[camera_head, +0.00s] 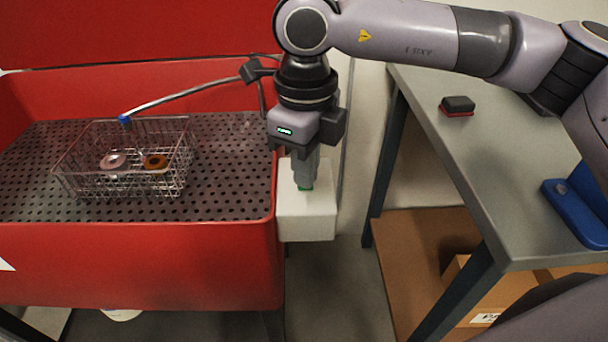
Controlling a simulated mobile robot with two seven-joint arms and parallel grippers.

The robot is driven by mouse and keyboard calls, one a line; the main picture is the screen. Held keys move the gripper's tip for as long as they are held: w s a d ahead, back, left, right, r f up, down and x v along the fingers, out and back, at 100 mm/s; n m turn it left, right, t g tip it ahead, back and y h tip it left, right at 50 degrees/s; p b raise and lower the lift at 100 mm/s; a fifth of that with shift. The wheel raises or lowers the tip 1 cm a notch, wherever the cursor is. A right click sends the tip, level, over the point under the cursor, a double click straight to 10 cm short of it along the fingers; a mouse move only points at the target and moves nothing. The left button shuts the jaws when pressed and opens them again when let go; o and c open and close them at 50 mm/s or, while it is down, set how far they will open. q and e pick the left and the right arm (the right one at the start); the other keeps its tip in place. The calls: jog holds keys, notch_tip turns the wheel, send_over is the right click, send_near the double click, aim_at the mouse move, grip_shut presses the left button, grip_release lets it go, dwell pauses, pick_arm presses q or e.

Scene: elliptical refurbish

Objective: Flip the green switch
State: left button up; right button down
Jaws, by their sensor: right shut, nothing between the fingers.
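The green switch (305,188) is a small green patch on top of a white box (307,222) fixed at the right side of the red washing basin. My right gripper (304,183) points straight down over the box with its fingers shut and empty. Its fingertips are at the switch and cover most of it. I cannot tell whether they touch it or which way the switch is tipped. My left gripper is not in view.
The red basin (140,262) holds a wire basket (125,185) with two ring-shaped parts on a perforated tray. A hose with a blue tip hangs above. At right stands a grey table (470,165) with a dark and red block (457,106) and a blue item (575,215).

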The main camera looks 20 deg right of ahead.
jog(key=shift+f, duration=0.2)
jog(key=shift+r+p, duration=0.3)
jog(key=shift+r, duration=0.3)
jog(key=shift+r+p, duration=1.7)
jog(key=shift+r, duration=1.25)
